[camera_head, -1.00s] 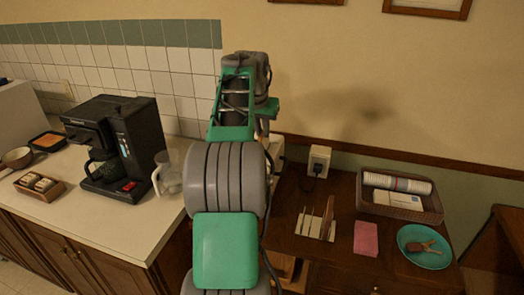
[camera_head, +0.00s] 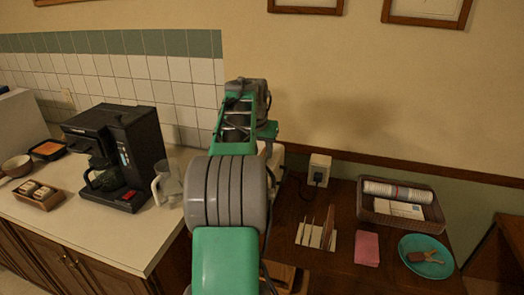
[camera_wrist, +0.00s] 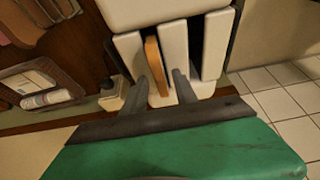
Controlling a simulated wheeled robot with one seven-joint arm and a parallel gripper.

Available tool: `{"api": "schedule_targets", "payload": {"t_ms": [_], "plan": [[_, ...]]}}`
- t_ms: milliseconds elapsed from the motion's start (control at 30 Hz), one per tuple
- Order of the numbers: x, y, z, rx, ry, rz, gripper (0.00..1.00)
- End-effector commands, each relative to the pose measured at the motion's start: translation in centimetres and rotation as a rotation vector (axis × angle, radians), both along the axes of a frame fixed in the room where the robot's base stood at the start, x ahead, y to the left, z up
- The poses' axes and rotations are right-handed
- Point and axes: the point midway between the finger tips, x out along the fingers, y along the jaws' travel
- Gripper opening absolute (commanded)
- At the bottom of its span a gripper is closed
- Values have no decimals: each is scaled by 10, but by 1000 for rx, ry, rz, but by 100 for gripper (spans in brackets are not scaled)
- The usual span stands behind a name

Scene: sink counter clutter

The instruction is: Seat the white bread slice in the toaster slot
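The toaster (camera_wrist: 128,45) is white, with dark slots. It fills the top middle of the wrist view; only a pale part (camera_head: 273,163) shows beside my arm in the head view. The bread slice (camera_wrist: 155,62) shows as an orange-brown edge between two white walls of the toaster, in one slot. How deep it sits I cannot tell. My gripper (camera_wrist: 161,78) is open, with one grey finger on each side of the slice's near end and gaps visible. In the head view my arm hides the gripper and slice.
A coffee maker (camera_head: 116,155) and a glass jug (camera_head: 167,185) stand left of my arm. On the brown counter right are a rack (camera_head: 316,236), a pink cloth (camera_head: 367,248), a teal plate (camera_head: 426,270) and a basket (camera_head: 400,222).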

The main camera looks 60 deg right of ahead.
Motion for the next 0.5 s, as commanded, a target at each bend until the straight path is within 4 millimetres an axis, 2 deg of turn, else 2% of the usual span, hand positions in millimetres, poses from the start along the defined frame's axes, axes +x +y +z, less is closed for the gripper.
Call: {"api": "schedule_targets", "payload": {"t_ms": [133, 267, 500], "plan": [[0, 0, 3, 0, 0, 0, 34], [0, 4, 16, -3, 0, 0, 34], [-3, 27, 75, -5, -1, 1, 34]]}}
